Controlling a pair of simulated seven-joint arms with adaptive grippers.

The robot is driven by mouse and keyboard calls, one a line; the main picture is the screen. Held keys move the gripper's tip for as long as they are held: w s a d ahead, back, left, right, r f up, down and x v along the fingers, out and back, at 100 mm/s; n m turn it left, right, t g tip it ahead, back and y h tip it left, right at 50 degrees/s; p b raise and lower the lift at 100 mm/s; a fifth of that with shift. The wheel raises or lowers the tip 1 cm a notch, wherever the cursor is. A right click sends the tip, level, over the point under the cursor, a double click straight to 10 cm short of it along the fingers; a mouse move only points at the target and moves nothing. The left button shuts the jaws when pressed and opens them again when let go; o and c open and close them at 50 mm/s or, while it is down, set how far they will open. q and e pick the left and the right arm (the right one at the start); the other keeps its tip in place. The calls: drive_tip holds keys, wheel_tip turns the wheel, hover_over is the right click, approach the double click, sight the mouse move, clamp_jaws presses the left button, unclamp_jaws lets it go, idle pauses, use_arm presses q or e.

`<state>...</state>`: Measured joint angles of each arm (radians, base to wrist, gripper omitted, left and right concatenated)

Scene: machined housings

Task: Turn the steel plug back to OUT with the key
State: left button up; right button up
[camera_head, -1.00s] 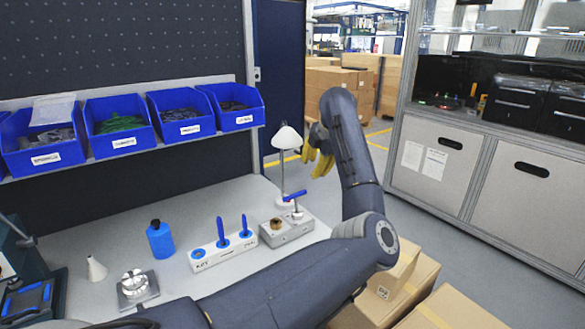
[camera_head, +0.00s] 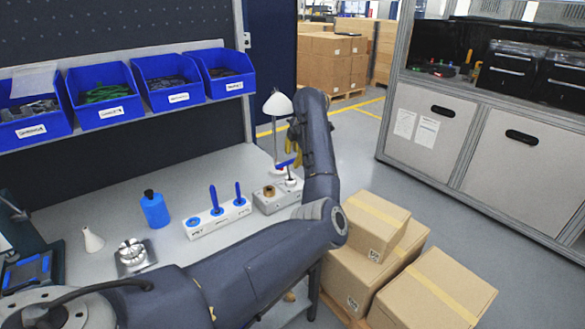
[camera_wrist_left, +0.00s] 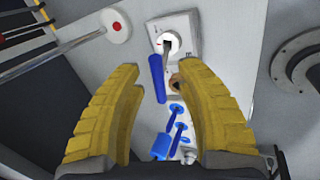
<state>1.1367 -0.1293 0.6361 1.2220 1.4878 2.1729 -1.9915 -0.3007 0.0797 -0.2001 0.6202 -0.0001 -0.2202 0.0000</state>
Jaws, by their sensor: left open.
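The grey housing (camera_head: 270,205) stands near the bench's right edge. A brass-coloured plug (camera_head: 269,190) is on its left part. The steel plug (camera_wrist_left: 166,45) is at the other end, with the blue-handled key (camera_wrist_left: 157,78) in it; the handle also shows in the head view (camera_head: 286,162), partly beside my fingers. My left gripper (camera_head: 297,143) is above and just beyond the key, its yellow fingers partly hidden by my wrist. In the left wrist view the gripper (camera_wrist_left: 160,78) is open, and the handle appears between the fingers without visible contact. My right gripper is not in view.
A white rack (camera_head: 218,220) with two upright blue tools stands left of the housing. A lamp-like white cone on a post (camera_head: 277,105) rises close behind the gripper. A blue bottle (camera_head: 154,210) stands further left. Cardboard boxes (camera_head: 365,230) are right of the bench.

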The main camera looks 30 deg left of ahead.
use_arm(q)
hover_over(292, 180)
drive_tip(key=shift+d+f, duration=0.1)
drive_tip(key=shift+f, duration=2.95)
drive_tip(key=shift+o, duration=0.2)
clamp_jaws()
drive_tip(key=shift+n+g, duration=0.5)
drive_tip(key=shift+n, duration=0.9)
drive_tip(key=shift+n+g+y, duration=0.3)
drive_tip(key=shift+n+g, duration=0.1)
drive_tip(key=shift+n, duration=1)
